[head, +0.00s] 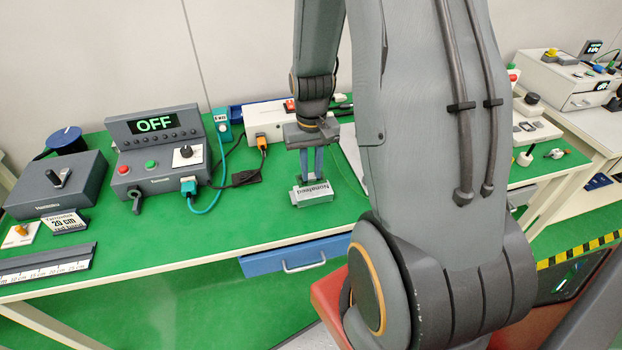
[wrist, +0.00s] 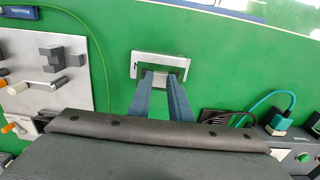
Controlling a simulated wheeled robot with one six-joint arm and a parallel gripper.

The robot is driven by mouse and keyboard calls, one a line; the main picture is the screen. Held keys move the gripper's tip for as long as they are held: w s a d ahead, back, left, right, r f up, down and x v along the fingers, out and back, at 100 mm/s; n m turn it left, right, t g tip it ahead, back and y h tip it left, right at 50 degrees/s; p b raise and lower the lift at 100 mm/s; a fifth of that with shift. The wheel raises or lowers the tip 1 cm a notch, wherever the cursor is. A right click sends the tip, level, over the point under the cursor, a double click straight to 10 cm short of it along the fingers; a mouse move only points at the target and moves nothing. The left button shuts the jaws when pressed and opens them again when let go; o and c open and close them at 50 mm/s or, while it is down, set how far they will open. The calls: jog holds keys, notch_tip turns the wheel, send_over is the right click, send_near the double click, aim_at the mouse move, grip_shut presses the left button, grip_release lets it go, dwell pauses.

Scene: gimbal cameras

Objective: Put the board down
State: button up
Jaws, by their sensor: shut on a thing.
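The board (head: 313,194) is a small light-grey plate with dark lettering along its top, seen in the head view over the green table top (head: 255,205). In the wrist view the board (wrist: 137,66) shows as a pale frame-like rectangle at the fingertips. My gripper (head: 312,176) points down, its two blue-grey fingers shut on the board's upper part. The fingers also show in the wrist view (wrist: 165,80). The board's underside is hidden, and I cannot tell whether it touches the table.
A control box (head: 160,155) reading OFF stands to the left with a teal cable (head: 213,190). A dark box with a lever (head: 57,187) and a ruler (head: 45,268) are farther left. Green surface around the board is mostly clear.

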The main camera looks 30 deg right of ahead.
aim_at(311, 176)
jog(key=shift+f+p, duration=0.4)
jog(key=shift+f, duration=1.45)
jog(key=shift+f, duration=0.2)
jog(key=o, duration=0.9)
